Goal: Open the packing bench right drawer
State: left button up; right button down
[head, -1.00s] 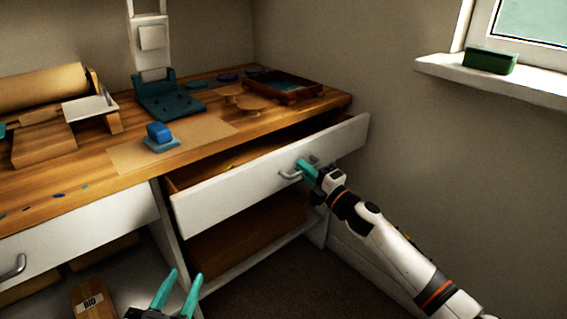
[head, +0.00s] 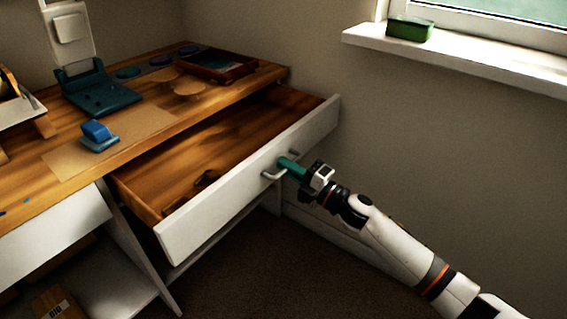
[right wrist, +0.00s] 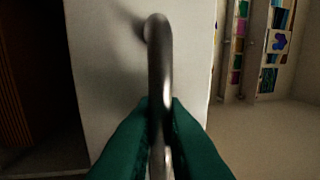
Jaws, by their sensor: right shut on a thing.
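The packing bench right drawer (head: 255,180) has a white front and a wooden inside. It stands well out from the bench, with much of its inside showing. A small dark brown item (head: 207,178) lies in it near the front. My right gripper (head: 284,165) is at the drawer's metal handle (head: 271,176). In the right wrist view its teal fingers (right wrist: 160,125) are shut around the handle bar (right wrist: 159,60). My left gripper is not in the head view.
The wooden bench top (head: 60,181) carries a blue block (head: 97,131), a teal stand (head: 98,90) and a dark red tray (head: 217,64). A windowsill (head: 450,54) with a green box (head: 410,28) is at the upper right. The floor before the drawer is clear.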

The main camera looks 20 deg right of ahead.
jog(key=c, duration=1.6)
grip_release()
jog(key=shift+o, duration=0.2)
